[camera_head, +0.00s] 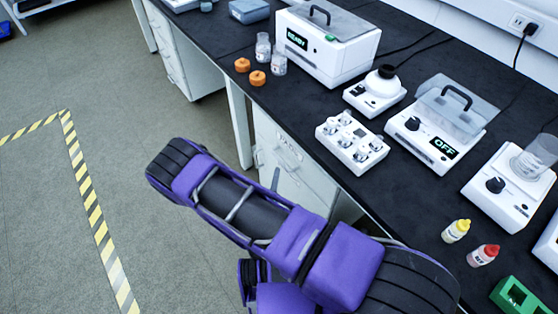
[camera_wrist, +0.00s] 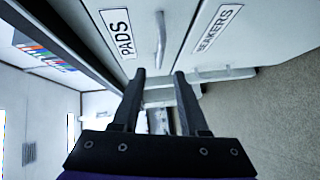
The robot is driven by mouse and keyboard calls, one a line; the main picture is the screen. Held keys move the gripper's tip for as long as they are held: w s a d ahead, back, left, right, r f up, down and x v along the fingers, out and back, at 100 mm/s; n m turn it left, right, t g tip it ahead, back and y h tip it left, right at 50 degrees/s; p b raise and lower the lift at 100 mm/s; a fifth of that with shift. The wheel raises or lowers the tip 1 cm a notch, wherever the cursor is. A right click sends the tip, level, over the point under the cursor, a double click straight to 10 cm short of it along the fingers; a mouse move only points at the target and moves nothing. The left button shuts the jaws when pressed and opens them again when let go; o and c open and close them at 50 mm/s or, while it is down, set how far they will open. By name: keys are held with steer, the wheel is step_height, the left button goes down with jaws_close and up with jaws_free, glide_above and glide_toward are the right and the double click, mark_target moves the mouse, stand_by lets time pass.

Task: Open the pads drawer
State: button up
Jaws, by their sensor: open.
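The pads drawer (camera_wrist: 138,25) has a white front with a "PADS" label and a pale bar handle (camera_wrist: 160,40) in the wrist view. It looks shut. In the head view, the pads drawer front (camera_head: 284,146) is under the black bench, partly behind my arm. My gripper (camera_wrist: 160,73) is open and empty in the wrist view. Its two dark fingertips point at the drawer, one on each side of the handle's line. The handle appears just beyond the fingertips, not between them.
The beakers drawer (camera_wrist: 232,22) adjoins the pads drawer. The black benchtop (camera_head: 300,100) above carries several white instruments, orange caps and bottles near its edge. Open grey floor (camera_head: 110,130) with yellow-black tape (camera_head: 85,185) lies to the left.

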mark_target(279, 161)
steer(key=b+x, duration=0.1)
steer(key=x, duration=0.8)
steer(key=shift+s, duration=0.1)
jaws_close()
stand_by(1.1)
